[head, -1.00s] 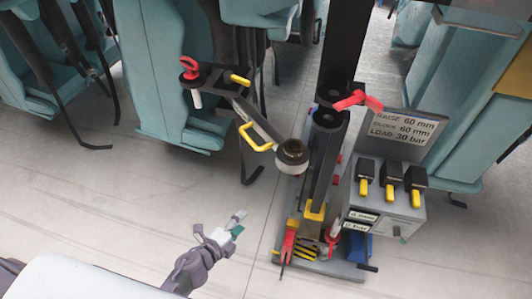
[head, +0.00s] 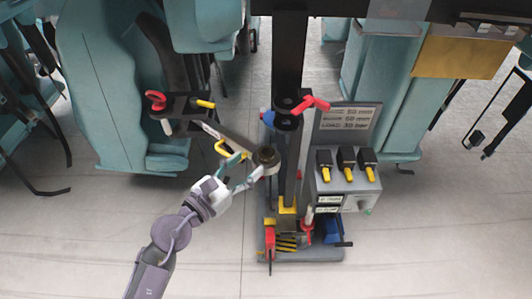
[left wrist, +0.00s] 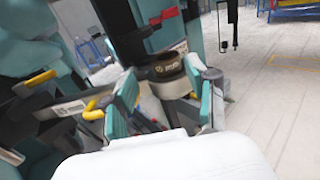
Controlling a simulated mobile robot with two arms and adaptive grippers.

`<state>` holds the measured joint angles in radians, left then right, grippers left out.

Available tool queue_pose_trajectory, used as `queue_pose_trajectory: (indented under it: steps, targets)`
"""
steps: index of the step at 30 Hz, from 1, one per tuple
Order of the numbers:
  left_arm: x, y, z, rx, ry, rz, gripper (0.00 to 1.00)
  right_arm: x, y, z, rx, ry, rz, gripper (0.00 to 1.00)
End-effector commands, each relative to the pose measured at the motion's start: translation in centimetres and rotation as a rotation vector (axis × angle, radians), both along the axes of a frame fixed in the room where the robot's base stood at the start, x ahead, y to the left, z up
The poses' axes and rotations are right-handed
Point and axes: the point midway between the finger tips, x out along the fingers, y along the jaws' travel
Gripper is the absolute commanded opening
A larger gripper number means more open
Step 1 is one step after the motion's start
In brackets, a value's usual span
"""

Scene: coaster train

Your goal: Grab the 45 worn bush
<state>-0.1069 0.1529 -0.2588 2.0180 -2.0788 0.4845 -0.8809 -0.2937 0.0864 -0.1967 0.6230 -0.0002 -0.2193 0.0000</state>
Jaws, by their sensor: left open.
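The worn bush (head: 267,157) is a short dark cylinder with a lighter lower part, at the end of a swing arm (head: 233,141) beside the black column. In the left wrist view the bush (left wrist: 165,68) shows a dark band with small print, and the arm beside it carries a tag reading 45 (left wrist: 68,108). My left gripper (head: 245,168) is open, just left of and in front of the bush. In the left wrist view the bush appears between the two teal-padded fingers; contact cannot be told. My right gripper is out of view.
A yellow handle (head: 226,149) on the swing arm is close behind my left fingers. The black column (head: 288,60) and a grey control box (head: 345,180) with yellow-tipped levers stand to the right. Teal seats are behind; the floor in front is clear.

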Motion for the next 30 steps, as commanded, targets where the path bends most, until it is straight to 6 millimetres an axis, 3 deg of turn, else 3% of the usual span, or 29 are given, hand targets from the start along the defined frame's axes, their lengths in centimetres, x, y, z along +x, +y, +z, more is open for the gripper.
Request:
queue_pose_trajectory:
  steps: [15, 23, 30]
  targets:
    - [4.3, -3.7, -0.1, -0.002, 0.001, 0.000, 0.58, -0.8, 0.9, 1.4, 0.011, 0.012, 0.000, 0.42]
    - [4.6, -3.9, -0.2, -0.002, 0.001, 0.000, 0.58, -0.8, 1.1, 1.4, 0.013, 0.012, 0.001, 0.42]
    - [4.6, -3.9, -0.2, -0.002, 0.001, 0.001, 0.21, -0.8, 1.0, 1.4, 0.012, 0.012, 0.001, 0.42]
